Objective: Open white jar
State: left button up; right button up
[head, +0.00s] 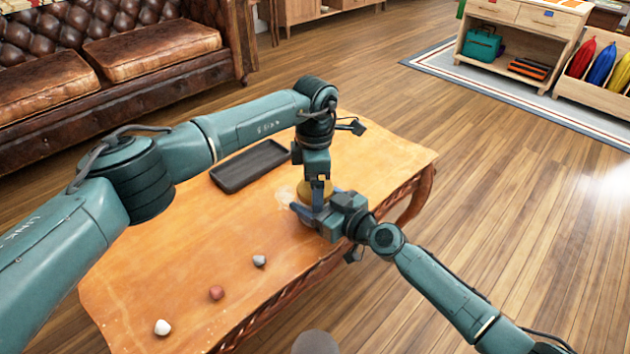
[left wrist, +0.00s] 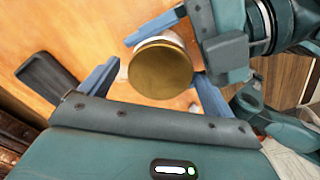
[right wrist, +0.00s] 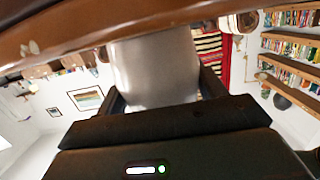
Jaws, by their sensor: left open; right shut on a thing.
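The white jar with its round gold lid (head: 304,189) stands near the right edge of the orange-brown table, mostly hidden by my grippers in the head view. In the left wrist view the lid (left wrist: 160,72) shows from above, with a little of the white body (left wrist: 160,40) beyond it. My left gripper (head: 318,188) points down over the jar, its fingers open on either side of the lid. My right gripper (head: 316,208) comes in from the right, low and sideways, shut on the jar body. The pale body (right wrist: 155,70) fills the space between its fingers in the right wrist view.
A dark tray (head: 240,172) lies on the table (head: 180,245) behind the jar. A grey stone (head: 259,261), a reddish stone (head: 216,292) and a white stone (head: 162,327) lie toward the near left. My two arms are close together at the jar.

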pick_arm(q)
notch_tip(320, 180, up, 5)
jog(key=shift+f, duration=0.1)
jog(key=shift+c, duration=0.2)
notch_tip(320, 180, up, 3)
jog(key=shift+m, duration=0.5)
jog(key=shift+f, duration=3.9)
jog(key=shift+c, duration=0.6)
jog(key=c, duration=0.9)
jog(key=o, duration=1)
